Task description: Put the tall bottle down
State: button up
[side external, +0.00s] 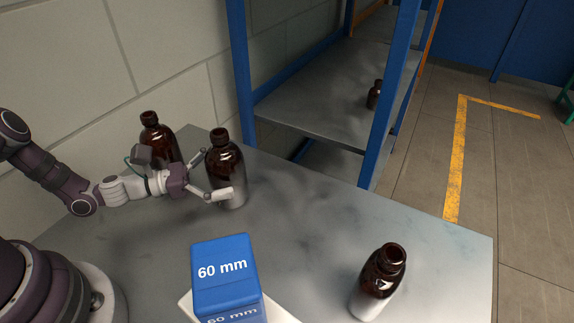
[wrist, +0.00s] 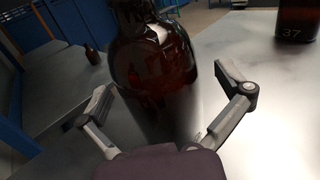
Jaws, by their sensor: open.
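A tall amber bottle (side external: 226,160) with a dark neck and a paler lower part appears to stand upright on the grey table (side external: 330,205), in front of my gripper. My gripper (side external: 217,173) is open, with one finger on the near side of this bottle and the other toward its far side. In the wrist view the bottle (wrist: 150,60) fills the upper middle between the spread fingers of my gripper (wrist: 162,83). Its top is cut off there. I cannot tell whether either finger touches the glass.
Another amber bottle (side external: 158,140) stands behind my gripper, near the wall. A smaller amber bottle (side external: 379,280) stands at the front right. A blue box marked 60 mm (side external: 225,275) is at the front. A blue-framed shelf (side external: 330,100) holds a small bottle (side external: 374,95). The table's middle right is clear.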

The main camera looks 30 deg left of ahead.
aim_at(220, 132)
jog(key=c, duration=1.3)
jog(key=shift+r, duration=0.3)
notch_tip(220, 132, up, 9)
jog(key=shift+f, duration=0.1)
jog(key=w+d+m+g+h, duration=0.2)
jog(key=w+d, duration=0.2)
jog(key=d, duration=1.1)
jog(key=shift+r+g, duration=0.4)
jog(key=f, duration=0.6)
jog(key=d+f, duration=0.1)
jog(key=f, duration=0.3)
